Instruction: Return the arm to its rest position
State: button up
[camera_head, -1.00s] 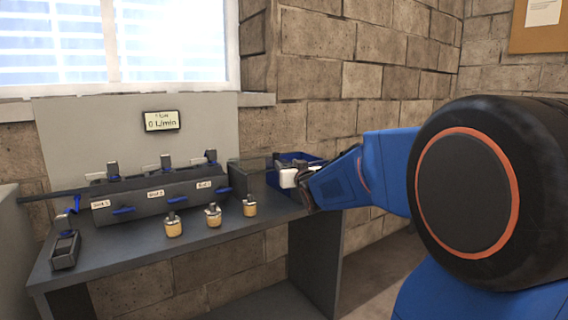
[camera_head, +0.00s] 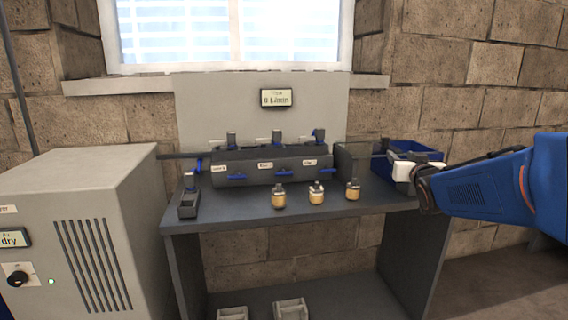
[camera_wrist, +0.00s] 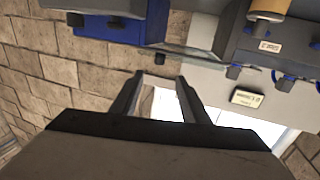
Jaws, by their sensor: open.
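My gripper (camera_wrist: 157,92) is open in the wrist view, with its two dark fingers apart and nothing between them. In the head view my blue arm (camera_head: 490,185) reaches in from the right edge, and its dark end (camera_head: 428,188) hangs at the right end of the grey bench (camera_head: 240,212). A small white block (camera_head: 403,172) shows at that end; I cannot tell whether it is part of the wrist. The fingertips are not clear in the head view.
A blue bin (camera_head: 428,156) stands close behind the arm's end. Three yellow-bodied fittings (camera_head: 316,196) stand along the bench front. Behind them is a dark manifold (camera_head: 250,176) with blue levers. A grey cabinet (camera_head: 95,220) stands at left. A brick wall (camera_head: 450,95) lies behind.

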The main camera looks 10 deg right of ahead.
jog(key=s+a+f+n+g+y, duration=0.1)
jog(key=s+a+f+g, duration=0.3)
jog(key=s, duration=0.7)
jog(key=s+a+f+g+y, duration=0.1)
jog(key=s+a+f+g, duration=0.3)
jog(key=s+a+f, duration=0.4)
jog(key=s+a+f+n+g+y, duration=0.1)
jog(key=s+a+f+g, duration=0.3)
jog(key=s, duration=1.2)
jog(key=a+f+y, duration=0.1)
jog(key=a+f, duration=0.2)
jog(key=f, duration=0.3)
jog(key=shift+s+n+g, duration=0.25)
jog(key=shift+n+g, duration=0.05)
